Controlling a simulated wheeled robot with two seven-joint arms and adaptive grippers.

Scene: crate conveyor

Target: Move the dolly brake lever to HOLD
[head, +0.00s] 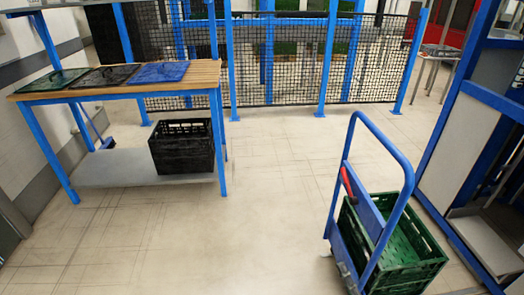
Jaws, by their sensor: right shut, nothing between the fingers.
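The dolly (405,165) stands at the lower right, with a tall blue push handle and a blue panel below it. The red brake lever (347,183) is on the left side of the handle, tilted, with its upper end near the left post. I cannot read any HOLD marking. My left gripper is not in view.
A green crate (421,236) sits on the dolly. A wooden-topped table (205,75) with several flat crates stands at left, a black crate (183,146) on its lower shelf. Mesh fencing (300,70) closes the back; a blue-framed station (455,140) is at right. The middle floor is clear.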

